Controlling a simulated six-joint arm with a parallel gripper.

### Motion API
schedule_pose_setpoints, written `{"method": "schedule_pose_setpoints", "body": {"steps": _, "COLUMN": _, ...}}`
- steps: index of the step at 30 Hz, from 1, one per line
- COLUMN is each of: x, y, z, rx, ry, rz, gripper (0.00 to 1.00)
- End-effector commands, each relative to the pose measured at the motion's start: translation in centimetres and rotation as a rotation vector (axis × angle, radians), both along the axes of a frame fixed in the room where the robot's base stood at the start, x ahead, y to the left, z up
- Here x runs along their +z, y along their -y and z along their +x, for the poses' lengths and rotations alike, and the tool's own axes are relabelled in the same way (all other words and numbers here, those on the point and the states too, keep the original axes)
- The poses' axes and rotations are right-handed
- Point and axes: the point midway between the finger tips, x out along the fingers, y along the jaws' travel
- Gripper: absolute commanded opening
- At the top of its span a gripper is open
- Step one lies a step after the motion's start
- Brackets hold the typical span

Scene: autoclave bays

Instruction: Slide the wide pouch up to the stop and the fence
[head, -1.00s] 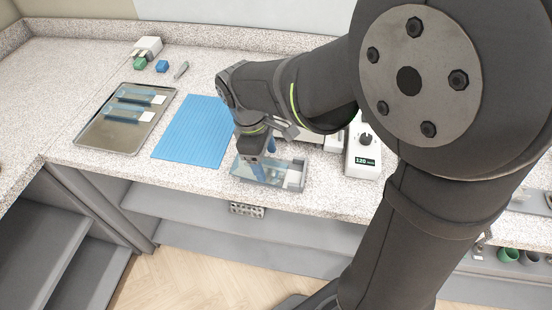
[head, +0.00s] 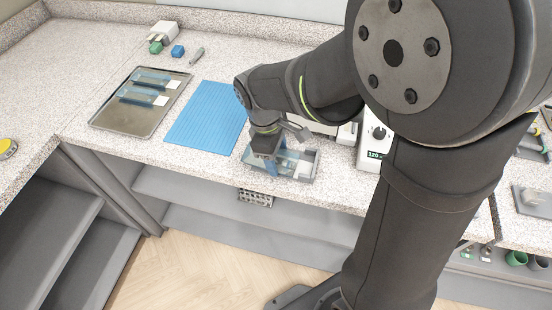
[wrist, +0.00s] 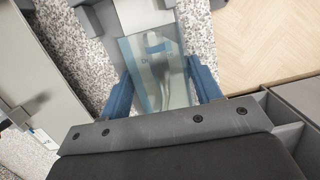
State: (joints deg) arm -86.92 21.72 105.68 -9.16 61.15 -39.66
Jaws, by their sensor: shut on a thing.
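The wide pouch, clear with a blue tint (wrist: 158,68), lies between the two blue fingers of my gripper (wrist: 162,88) in the wrist view. The fingers are shut on its side edges. In the head view my gripper (head: 265,168) reaches down over the grey support tray (head: 311,177) at the counter's front edge. The pouch there is mostly hidden by the gripper and hard to tell from the tray. Grey blocks (wrist: 94,20) stand near the pouch's far end in the wrist view. I cannot tell whether the pouch touches the stop or the fence.
A machine with a dial and display (head: 374,140) stands right of the tray, partly behind my arm. A blue ribbed mat (head: 207,118) lies to the left. Farther left, a metal tray (head: 118,119) holds pouches. Open shelves (head: 200,190) lie below the counter edge.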

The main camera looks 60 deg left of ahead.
Motion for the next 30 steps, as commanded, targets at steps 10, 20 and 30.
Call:
{"method": "schedule_pose_setpoints", "body": {"steps": 10, "x": 0.5, "y": -0.1, "z": 0.0, "rx": 0.0, "ry": 0.001, "rz": 0.002, "gripper": 0.17}}
{"method": "schedule_pose_setpoints", "body": {"steps": 20, "x": 1.4, "y": -0.2, "z": 0.1, "rx": 0.001, "ry": 0.002, "rz": 0.008, "gripper": 0.0}}
{"method": "schedule_pose_setpoints", "body": {"steps": 30, "x": 1.9, "y": -0.3, "z": 0.1, "rx": 0.002, "ry": 0.003, "rz": 0.01, "gripper": 0.0}}
